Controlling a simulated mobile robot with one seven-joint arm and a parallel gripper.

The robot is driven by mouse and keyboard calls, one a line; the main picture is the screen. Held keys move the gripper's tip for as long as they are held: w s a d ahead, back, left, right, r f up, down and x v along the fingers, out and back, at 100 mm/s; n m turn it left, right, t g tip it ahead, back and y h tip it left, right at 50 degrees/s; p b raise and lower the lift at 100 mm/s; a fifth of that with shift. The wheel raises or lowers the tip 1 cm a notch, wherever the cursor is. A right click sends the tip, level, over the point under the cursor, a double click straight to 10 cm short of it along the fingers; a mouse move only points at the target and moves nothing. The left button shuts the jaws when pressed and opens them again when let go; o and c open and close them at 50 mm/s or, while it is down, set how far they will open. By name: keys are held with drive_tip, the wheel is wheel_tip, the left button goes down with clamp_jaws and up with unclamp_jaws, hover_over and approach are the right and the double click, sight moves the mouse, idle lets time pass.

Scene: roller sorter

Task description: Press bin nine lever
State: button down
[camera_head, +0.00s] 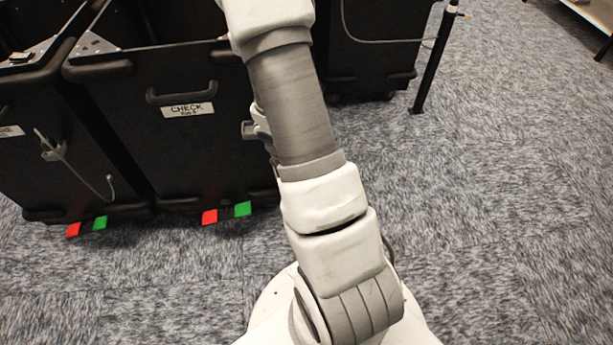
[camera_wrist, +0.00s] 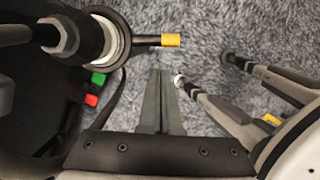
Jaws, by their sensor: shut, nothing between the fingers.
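In the wrist view, a short black lever with a yellow tip (camera_wrist: 171,40) sticks out to the right from a round black-and-white collar on a post. My gripper (camera_wrist: 160,74) is shut and empty, its fingertips below the yellow tip in the picture and apart from it in the image; the depth gap cannot be judged. My gripper is outside the head view. No label for bin nine is readable.
A black bin with a CHECK label (camera_head: 188,109) stands left of my arm, with another bin (camera_head: 40,165) farther left. Red (camera_head: 210,217) and green (camera_head: 243,209) pedals sit at its foot. Carpet at right (camera_head: 500,220) is clear.

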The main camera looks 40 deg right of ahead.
drive_tip(key=a+p+v, duration=0.1)
drive_tip(key=p+v, duration=0.3)
drive_tip(key=v, duration=0.6)
drive_tip(key=shift+s+a, duration=0.15)
drive_tip(key=shift+a, duration=0.2)
drive_tip(key=shift+f, duration=0.2)
drive_tip(key=a+r+m+t, duration=0.35)
drive_tip(key=r+m, duration=0.45)
drive_tip(key=r, duration=0.8)
drive_tip(key=s+a+r+m+t+y+p, duration=0.1)
drive_tip(key=s+a+r+m+t+y, duration=0.2)
drive_tip(key=s+a+r+m, duration=0.85)
wheel_tip(320, 180, up, 14)
drive_tip(key=w+n+p, duration=0.1)
drive_tip(key=n+p, duration=0.2)
drive_tip(key=p, duration=0.9)
drive_tip(key=shift+w+d+f, duration=0.25)
drive_tip(key=shift+w+d, duration=0.1)
drive_tip(key=shift+d, duration=0.1)
